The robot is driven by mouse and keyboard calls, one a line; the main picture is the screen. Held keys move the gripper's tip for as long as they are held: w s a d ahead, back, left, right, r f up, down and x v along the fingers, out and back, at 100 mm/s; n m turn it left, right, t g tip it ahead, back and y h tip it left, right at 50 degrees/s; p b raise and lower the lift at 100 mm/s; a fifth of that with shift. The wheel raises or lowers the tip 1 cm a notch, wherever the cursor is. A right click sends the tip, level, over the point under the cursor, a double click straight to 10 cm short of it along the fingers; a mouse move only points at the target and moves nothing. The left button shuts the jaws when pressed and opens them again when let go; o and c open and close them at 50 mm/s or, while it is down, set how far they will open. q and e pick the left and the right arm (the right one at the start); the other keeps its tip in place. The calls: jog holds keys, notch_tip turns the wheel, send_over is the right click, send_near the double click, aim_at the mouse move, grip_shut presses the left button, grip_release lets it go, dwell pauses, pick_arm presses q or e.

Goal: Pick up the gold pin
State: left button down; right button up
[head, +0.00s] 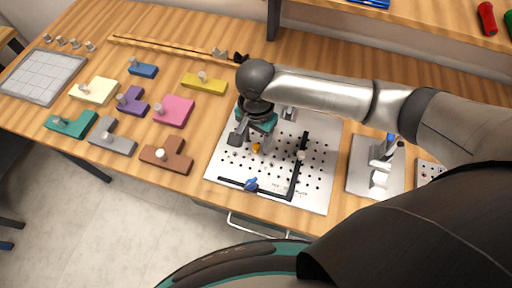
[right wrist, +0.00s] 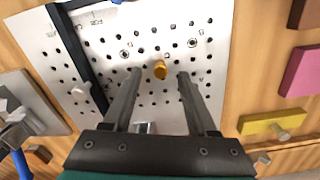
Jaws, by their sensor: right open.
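The gold pin (head: 256,147) stands in the white perforated plate (head: 222,170), near the plate's middle. It also shows in the right wrist view (right wrist: 160,69), just beyond and between my fingertips. My right gripper (head: 248,146) is open and empty above the plate, close to the pin. In the right wrist view its two fingers (right wrist: 160,78) point towards the pin, one on each side, with a gap around it. I cannot tell from the view how high the tips are. My left gripper is not in view.
A black angled bar (head: 294,182) with a blue knob (head: 251,184) lies on the plate. A grey device (head: 381,168) stands to the right. Coloured knobbed blocks, including a pink one (head: 174,110) and a brown one (head: 167,156), lie left. A grey grid tray (head: 43,77) is far left.

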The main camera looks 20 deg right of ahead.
aim_at(256, 150)
notch_tip(256, 150, down, 2)
jog(key=shift+f, duration=0.2)
grip_shut()
dwell(0.4)
